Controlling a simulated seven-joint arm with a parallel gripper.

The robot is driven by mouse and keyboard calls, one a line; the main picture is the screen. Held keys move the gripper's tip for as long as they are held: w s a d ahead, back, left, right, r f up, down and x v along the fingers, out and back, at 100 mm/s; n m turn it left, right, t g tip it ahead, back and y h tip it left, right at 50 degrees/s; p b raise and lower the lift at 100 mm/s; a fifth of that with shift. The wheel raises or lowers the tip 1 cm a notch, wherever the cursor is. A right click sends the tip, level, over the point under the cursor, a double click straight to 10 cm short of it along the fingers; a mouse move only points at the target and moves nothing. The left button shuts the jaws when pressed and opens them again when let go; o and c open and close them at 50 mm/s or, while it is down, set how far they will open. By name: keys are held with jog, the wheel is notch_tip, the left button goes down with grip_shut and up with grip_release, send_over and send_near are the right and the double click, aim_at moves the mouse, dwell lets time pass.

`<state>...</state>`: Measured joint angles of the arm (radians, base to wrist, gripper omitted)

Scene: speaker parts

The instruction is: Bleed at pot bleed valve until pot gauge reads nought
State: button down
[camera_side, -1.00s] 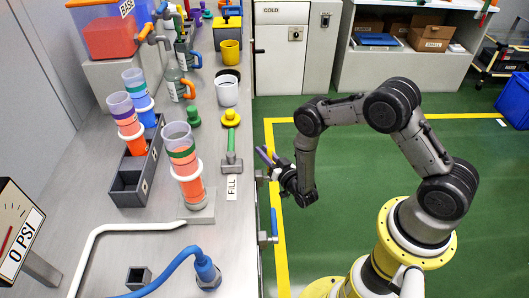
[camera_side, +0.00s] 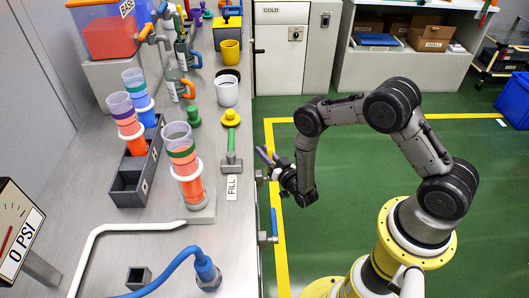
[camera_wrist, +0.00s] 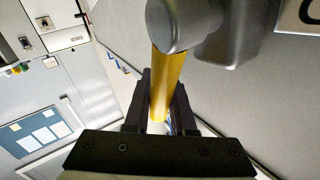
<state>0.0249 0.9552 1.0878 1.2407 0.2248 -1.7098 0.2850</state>
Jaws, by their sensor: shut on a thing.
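My gripper (camera_side: 268,160) is at the front edge of the bench, low beside a grey valve (camera_side: 262,178). In the wrist view my gripper (camera_wrist: 161,100) is shut on a yellow lever handle (camera_wrist: 165,72), which joins a grey metal valve body (camera_wrist: 225,28). No label naming this valve is readable. A gauge (camera_side: 22,225) at the far left carries a plate reading 0 PSI; its dial is partly cut off, with a red needle showing. A clear cylinder with orange liquid (camera_side: 187,175) stands near the bench's middle; I cannot tell whether it is the pot.
A second valve with a blue lever (camera_side: 274,222) sits along the same bench edge. A tag reading FILL (camera_side: 232,187) lies by a green-handled part (camera_side: 231,140) on the bench. Blue and white hoses cross the near bench.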

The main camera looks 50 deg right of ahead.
jog(key=shift+d+f, duration=0.1)
jog(key=shift+f, duration=0.05)
notch_tip(320, 180, down, 9)
jog(key=w+d+m+g+y, duration=0.1)
jog(key=m+g+y, duration=0.3)
jog(key=g, duration=0.5)
jog(key=shift+w+d+m+y, duration=0.3)
jog(key=shift+d+y, duration=0.05)
jog(key=shift+y, duration=0.45)
jog(key=shift+g, duration=0.3)
jog(key=c, duration=1)
grip_release()
